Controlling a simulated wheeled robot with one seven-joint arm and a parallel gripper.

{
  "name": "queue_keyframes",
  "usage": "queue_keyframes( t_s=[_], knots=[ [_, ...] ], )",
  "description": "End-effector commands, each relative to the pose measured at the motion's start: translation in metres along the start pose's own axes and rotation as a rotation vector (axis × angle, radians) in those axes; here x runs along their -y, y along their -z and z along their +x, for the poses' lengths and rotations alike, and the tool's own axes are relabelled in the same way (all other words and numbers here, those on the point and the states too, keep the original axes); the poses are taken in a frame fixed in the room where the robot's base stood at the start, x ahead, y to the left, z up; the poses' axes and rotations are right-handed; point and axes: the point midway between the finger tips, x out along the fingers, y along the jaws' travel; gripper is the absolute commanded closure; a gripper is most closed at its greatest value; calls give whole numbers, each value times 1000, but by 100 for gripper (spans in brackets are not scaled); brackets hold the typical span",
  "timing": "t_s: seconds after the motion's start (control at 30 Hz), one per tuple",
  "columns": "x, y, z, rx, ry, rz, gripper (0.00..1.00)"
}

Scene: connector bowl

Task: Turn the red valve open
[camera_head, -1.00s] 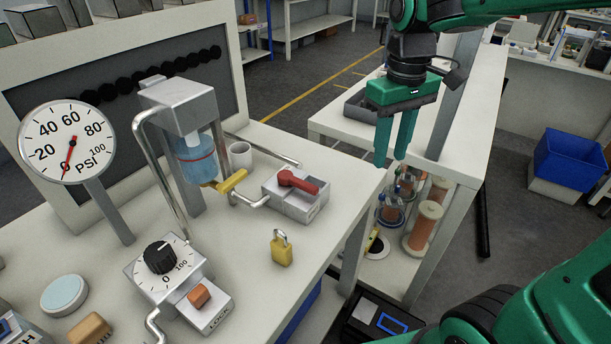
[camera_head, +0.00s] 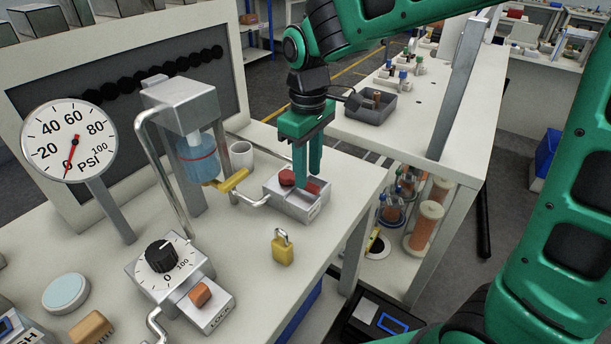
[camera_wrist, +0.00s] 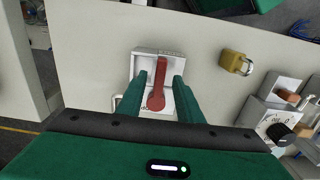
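The red valve handle (camera_head: 287,178) sits on a silver valve block (camera_head: 302,203) on the white bench, right of the blue filter bowl. My gripper (camera_head: 308,180) points down just above the block, its fingers covering part of the handle in the head view. In the wrist view the red handle (camera_wrist: 158,84) lies between the two green fingers of my gripper (camera_wrist: 165,85), with a gap on each side. The fingers are apart and do not visibly grip it. The exact height of the fingertips over the block is hard to tell.
A yellow lever (camera_head: 233,181) on a metal pipe stands close left of the block. A yellow padlock (camera_head: 283,248) lies in front of it, and a white cup (camera_head: 241,155) stands behind the lever. The pressure gauge (camera_head: 70,142) needle points near 0. The bench edge is to the right.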

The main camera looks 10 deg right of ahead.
Motion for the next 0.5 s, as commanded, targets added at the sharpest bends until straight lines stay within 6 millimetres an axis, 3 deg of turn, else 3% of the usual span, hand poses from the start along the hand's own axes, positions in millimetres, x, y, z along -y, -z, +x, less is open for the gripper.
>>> queue_keyframes(
  t_s=[0.2,0.5],
  knots=[
    [0,0,20,1,1,1,67],
    [0,0,24,0,0,1,67]
  ],
)
